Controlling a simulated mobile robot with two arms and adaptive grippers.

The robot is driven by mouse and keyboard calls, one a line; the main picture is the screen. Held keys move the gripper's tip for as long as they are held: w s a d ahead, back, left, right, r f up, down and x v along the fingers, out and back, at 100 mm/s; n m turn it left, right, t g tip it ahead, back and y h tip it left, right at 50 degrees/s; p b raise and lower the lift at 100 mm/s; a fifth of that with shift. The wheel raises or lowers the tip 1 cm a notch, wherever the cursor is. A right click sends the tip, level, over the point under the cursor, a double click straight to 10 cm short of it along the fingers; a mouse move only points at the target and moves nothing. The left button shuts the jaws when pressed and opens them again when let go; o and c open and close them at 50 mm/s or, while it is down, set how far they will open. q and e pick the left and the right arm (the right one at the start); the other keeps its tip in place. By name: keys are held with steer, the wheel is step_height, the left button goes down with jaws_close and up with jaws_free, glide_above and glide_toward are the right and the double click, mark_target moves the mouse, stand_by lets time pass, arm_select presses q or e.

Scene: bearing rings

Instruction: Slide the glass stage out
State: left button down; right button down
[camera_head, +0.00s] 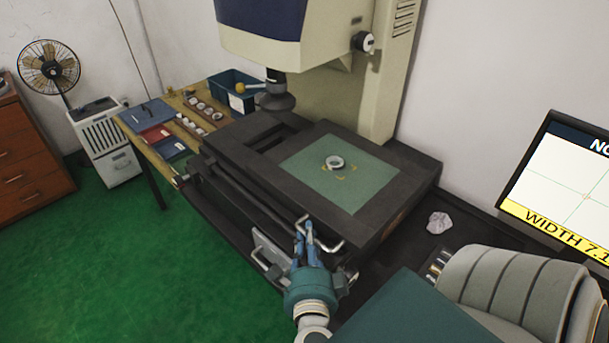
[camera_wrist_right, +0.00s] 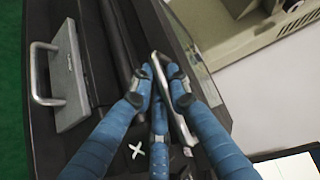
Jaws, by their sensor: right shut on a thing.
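The glass stage (camera_head: 312,178) is a pale green plate set in a dark frame under the measuring machine's head. A metal ring (camera_head: 335,163) lies on it, near some yellow corner marks. A bent metal handle (camera_head: 330,246) sits at the stage's front edge. My right gripper (camera_head: 308,228) is at this handle. In the right wrist view the blue fingers (camera_wrist_right: 160,85) are closed around the metal handle (camera_wrist_right: 176,110), which passes between them. My left gripper is not in view.
A grey plate with a second handle (camera_wrist_right: 40,75) is beside my right gripper, lower on the machine. A wooden table (camera_head: 158,148) with trays, rings and a blue bin (camera_head: 228,88) stands behind left.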

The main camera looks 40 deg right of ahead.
steer(key=shift+f, duration=0.1)
steer(key=c, duration=1.6)
jaws_free()
steer(key=shift+s, duration=0.1)
steer(key=shift+c, duration=0.2)
steer(key=v, duration=1.2)
